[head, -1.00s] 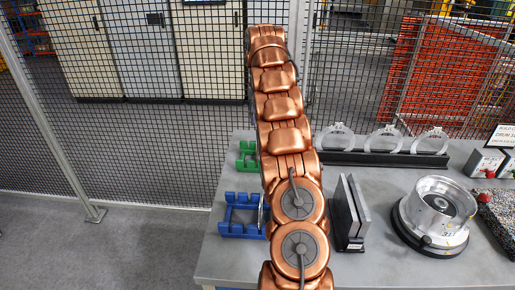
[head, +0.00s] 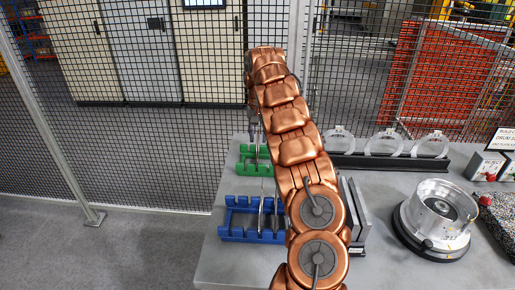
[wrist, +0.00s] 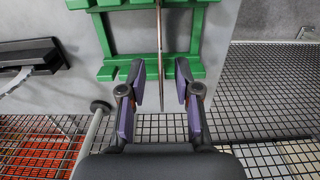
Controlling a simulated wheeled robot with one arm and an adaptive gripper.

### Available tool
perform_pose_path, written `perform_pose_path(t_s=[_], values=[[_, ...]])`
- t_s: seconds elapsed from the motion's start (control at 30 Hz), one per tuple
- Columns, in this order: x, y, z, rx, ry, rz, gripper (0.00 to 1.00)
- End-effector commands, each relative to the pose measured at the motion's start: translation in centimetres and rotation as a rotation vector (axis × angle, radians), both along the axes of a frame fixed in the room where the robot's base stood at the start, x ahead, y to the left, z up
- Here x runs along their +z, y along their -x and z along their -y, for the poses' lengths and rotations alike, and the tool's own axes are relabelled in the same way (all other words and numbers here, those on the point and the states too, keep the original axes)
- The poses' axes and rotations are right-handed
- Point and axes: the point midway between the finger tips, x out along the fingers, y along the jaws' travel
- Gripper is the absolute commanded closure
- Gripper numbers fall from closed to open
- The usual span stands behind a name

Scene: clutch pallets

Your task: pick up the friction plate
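A thin plate (wrist: 160,45) stands edge-on in the green rack (wrist: 112,40) in the wrist view. It appears to be the friction plate; its face does not show. My gripper (wrist: 160,80) is open, with one finger on each side of the plate's near edge and a visible gap on both sides. In the head view the green rack (head: 246,166) sits at the table's back left, partly behind my arm. The gripper's fingertips are not clear there.
A blue rack (head: 230,228) with thin upright plates stands in front of the green rack. Dark upright slabs (head: 357,213) and a metal drum (head: 440,205) stand to the right. A black stand with silver rings (head: 385,160) is at the back. Mesh fencing (head: 150,130) runs behind.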

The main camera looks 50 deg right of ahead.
Motion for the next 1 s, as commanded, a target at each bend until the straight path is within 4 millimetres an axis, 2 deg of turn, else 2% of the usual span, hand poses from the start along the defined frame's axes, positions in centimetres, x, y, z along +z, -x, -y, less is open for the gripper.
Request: perform_pose_path(t_s=[0.3,0.6,1.0], values=[[-0.29,-0.04,0.00,0.000,0.000,0.001,0.69],[-0.30,-0.03,-0.01,0.000,-0.001,0.001,1.00],[-0.28,-0.04,-0.02,0.000,-0.001,0.001,1.00]])
